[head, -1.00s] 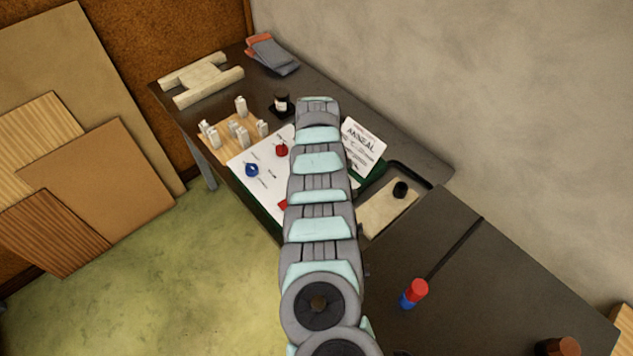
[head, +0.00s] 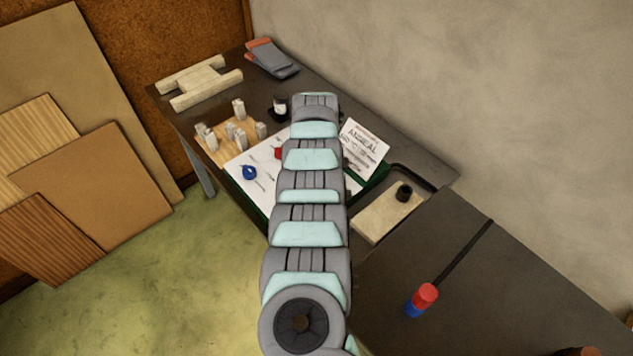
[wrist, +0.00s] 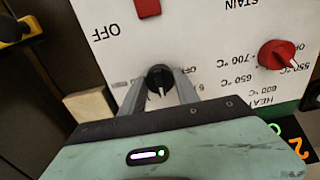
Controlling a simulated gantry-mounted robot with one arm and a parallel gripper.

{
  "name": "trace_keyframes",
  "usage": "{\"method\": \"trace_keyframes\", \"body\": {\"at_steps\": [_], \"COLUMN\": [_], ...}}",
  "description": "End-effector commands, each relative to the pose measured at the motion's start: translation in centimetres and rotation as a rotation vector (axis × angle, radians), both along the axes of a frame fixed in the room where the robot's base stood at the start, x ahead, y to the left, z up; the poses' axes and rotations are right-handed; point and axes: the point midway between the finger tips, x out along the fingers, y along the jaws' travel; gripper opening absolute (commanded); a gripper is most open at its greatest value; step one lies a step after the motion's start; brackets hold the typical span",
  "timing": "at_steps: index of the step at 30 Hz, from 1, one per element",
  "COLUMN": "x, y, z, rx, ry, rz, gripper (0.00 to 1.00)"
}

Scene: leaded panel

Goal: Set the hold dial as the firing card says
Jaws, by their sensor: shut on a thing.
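My gripper (wrist: 158,90) is shut on a black dial (wrist: 158,77) with a white pointer line aimed down in the wrist view. The dial sits on the white control panel (wrist: 215,65), whose lettering appears upside down there. The dial's own scale and name are hidden by my gripper. "OFF" is printed to its left. In the head view my arm hides my gripper and this dial. The firing card (head: 364,147), headed ANNEAL, stands at the panel's right; its smaller lines are too small to read.
A red heat dial (wrist: 277,54), a red switch (wrist: 148,8) and a blue dial (head: 249,173) are also on the panel. White pegs on a wooden board (head: 219,152) and a dark jar (head: 280,106) stand close by. A red-and-blue object (head: 423,298) lies on the nearer dark bench.

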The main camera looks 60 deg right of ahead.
Motion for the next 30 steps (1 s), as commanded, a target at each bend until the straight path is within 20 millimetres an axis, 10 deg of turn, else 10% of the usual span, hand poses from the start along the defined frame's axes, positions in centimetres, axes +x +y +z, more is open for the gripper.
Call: {"method": "trace_keyframes", "body": {"at_steps": [6, 7, 14, 30], "x": [0.0, 0.0, 0.0, 0.2], "y": [0.0, 0.0, 0.0, 0.0], "z": [-0.1, -0.1, 0.0, 2.1], "rx": [0.0, 0.0, 0.0, -0.002], "ry": [0.0, 0.0, 0.0, 0.0], "rz": [0.001, 0.001, 0.001, 0.003], "gripper": [0.0, 0.4, 0.58, 0.59]}}
